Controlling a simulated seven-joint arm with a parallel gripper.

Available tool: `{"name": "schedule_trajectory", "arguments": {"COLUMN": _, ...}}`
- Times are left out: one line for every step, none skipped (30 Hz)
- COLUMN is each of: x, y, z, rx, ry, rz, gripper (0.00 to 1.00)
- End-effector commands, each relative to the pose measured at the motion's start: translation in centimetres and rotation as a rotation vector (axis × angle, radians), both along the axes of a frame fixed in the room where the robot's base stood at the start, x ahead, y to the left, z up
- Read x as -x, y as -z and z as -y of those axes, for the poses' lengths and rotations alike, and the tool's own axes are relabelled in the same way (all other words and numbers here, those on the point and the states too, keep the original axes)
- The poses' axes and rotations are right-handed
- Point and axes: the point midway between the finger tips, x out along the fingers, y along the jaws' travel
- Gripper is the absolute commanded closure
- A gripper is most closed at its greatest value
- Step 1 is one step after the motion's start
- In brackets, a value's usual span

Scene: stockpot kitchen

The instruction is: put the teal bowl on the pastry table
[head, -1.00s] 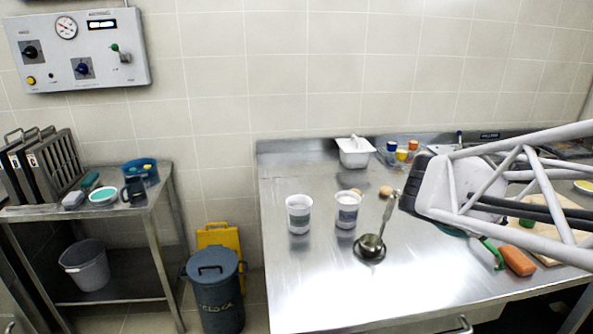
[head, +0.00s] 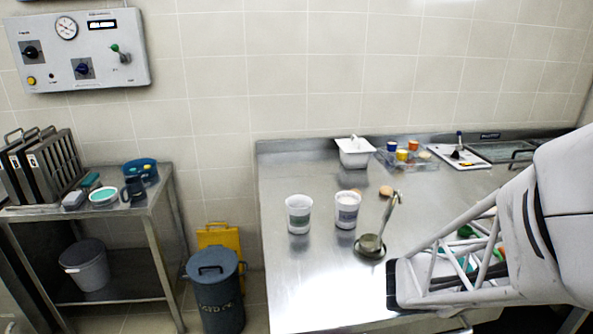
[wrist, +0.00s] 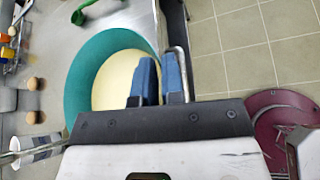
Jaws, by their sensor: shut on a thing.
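The teal bowl (wrist: 84,75), with a cream inside, fills much of the wrist view. It is over or on the steel worktop close to the worktop's edge; I cannot tell whether it is lifted. My gripper (wrist: 160,82) is shut on the bowl's rim, one blue-padded finger over the inside and the other outside. In the head view my arm hides the gripper and most of the bowl. No surface is clearly marked as the pastry table.
On the steel worktop (head: 310,275) stand two white cups (head: 299,214) (head: 346,210), a ladle (head: 370,244) and a white tub (head: 354,152). A smaller steel stand (head: 40,214) at left holds bowls and a mug. A lidded bin (head: 215,290) stands between them.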

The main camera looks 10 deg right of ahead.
Motion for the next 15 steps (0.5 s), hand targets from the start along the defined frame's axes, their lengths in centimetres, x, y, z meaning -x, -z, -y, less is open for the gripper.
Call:
{"name": "schedule_trajectory", "arguments": {"x": -0.04, "y": -0.08, "z": 0.01, "rx": 0.001, "ry": 0.000, "rz": 0.001, "gripper": 1.00}}
{"name": "schedule_trajectory", "arguments": {"x": -0.04, "y": -0.08, "z": 0.02, "rx": 0.001, "ry": 0.000, "rz": 0.002, "gripper": 1.00}}
{"name": "schedule_trajectory", "arguments": {"x": -0.03, "y": -0.10, "z": 0.01, "rx": 0.001, "ry": 0.000, "rz": 0.002, "gripper": 1.00}}
{"name": "schedule_trajectory", "arguments": {"x": -0.03, "y": -0.10, "z": 0.01, "rx": 0.001, "ry": 0.000, "rz": 0.002, "gripper": 1.00}}
{"name": "schedule_trajectory", "arguments": {"x": -0.03, "y": -0.10, "z": 0.01, "rx": 0.001, "ry": 0.000, "rz": 0.002, "gripper": 1.00}}
{"name": "schedule_trajectory", "arguments": {"x": -0.03, "y": -0.11, "z": 0.02, "rx": 0.001, "ry": 0.000, "rz": 0.002, "gripper": 1.00}}
{"name": "schedule_trajectory", "arguments": {"x": -0.04, "y": -0.11, "z": 0.02, "rx": 0.001, "ry": 0.000, "rz": 0.002, "gripper": 1.00}}
{"name": "schedule_trajectory", "arguments": {"x": -0.06, "y": -0.11, "z": 0.03, "rx": 0.001, "ry": 0.000, "rz": 0.002, "gripper": 1.00}}
{"name": "schedule_trajectory", "arguments": {"x": -0.12, "y": -0.10, "z": 0.06, "rx": 0.001, "ry": 0.001, "rz": 0.002, "gripper": 1.00}}
{"name": "schedule_trajectory", "arguments": {"x": -0.17, "y": -0.10, "z": 0.10, "rx": 0.001, "ry": 0.001, "rz": 0.002, "gripper": 1.00}}
{"name": "schedule_trajectory", "arguments": {"x": -0.25, "y": -0.09, "z": 0.15, "rx": 0.001, "ry": 0.001, "rz": 0.002, "gripper": 1.00}}
{"name": "schedule_trajectory", "arguments": {"x": -0.39, "y": -0.08, "z": 0.23, "rx": 0.001, "ry": 0.001, "rz": 0.002, "gripper": 1.00}}
{"name": "schedule_trajectory", "arguments": {"x": -0.53, "y": -0.07, "z": 0.32, "rx": 0.001, "ry": 0.001, "rz": 0.002, "gripper": 1.00}}
{"name": "schedule_trajectory", "arguments": {"x": -0.69, "y": -0.06, "z": 0.43, "rx": 0.001, "ry": 0.001, "rz": 0.002, "gripper": 1.00}}
{"name": "schedule_trajectory", "arguments": {"x": -0.92, "y": -0.02, "z": 0.59, "rx": 0.000, "ry": 0.002, "rz": 0.001, "gripper": 1.00}}
